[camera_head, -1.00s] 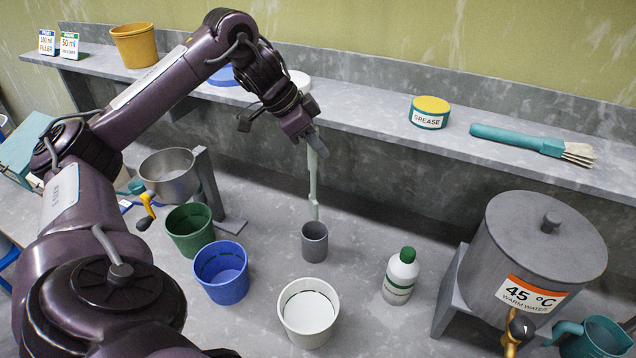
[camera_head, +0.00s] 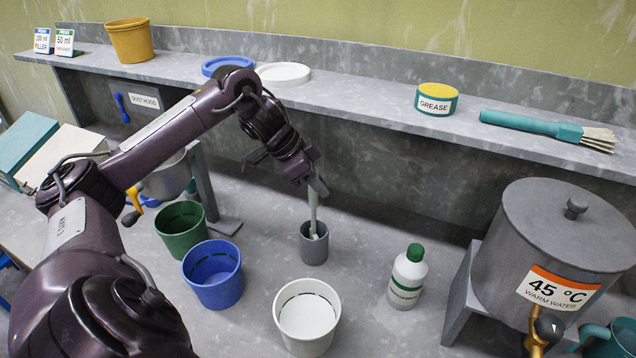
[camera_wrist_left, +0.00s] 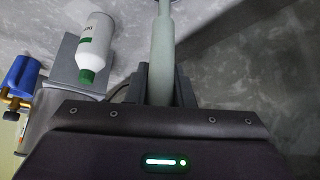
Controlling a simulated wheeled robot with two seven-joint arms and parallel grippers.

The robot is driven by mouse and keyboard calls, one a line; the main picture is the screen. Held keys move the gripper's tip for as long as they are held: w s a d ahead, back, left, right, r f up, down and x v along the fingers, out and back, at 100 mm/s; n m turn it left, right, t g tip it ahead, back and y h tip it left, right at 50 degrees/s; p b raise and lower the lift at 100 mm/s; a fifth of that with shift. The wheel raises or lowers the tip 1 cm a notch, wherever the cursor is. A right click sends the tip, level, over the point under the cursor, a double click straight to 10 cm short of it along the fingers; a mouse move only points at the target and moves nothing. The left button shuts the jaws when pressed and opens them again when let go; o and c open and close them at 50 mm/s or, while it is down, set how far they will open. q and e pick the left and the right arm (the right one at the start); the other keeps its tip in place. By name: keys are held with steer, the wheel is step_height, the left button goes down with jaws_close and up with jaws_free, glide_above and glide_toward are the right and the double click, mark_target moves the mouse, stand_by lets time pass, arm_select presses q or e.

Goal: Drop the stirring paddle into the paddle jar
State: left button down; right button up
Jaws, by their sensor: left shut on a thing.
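The stirring paddle (camera_head: 313,208) is a pale grey-green stick, nearly upright, with its lower end inside the mouth of the paddle jar. The paddle jar (camera_head: 314,248) is a small dark grey cylinder standing on the bench. My left gripper (camera_head: 317,187) is shut on the upper part of the paddle, above the jar. In the left wrist view the paddle (camera_wrist_left: 162,55) runs up from between the fingers; the jar cannot be made out clearly there. My right gripper is not in view.
A white pail (camera_head: 307,330), a blue pail (camera_head: 214,285) and a green pail (camera_head: 182,238) stand near the jar. A white bottle with green cap (camera_head: 407,280) stands to its right. The warm water tank (camera_head: 560,235) is farther right. A shelf (camera_head: 370,100) runs behind.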

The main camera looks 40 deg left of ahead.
arm_select(q)
steer(key=shift+f, duration=0.1)
steer(key=shift+f+b, duration=0.35)
steer(key=shift+f, duration=0.15)
steer(key=c, duration=1.3)
jaws_free()
steer(key=shift+o, duration=0.2)
steer(key=shift+r+p, duration=0.3)
steer(key=shift+r, duration=0.2)
steer(key=v, duration=1.2)
steer(key=shift+b, duration=0.35)
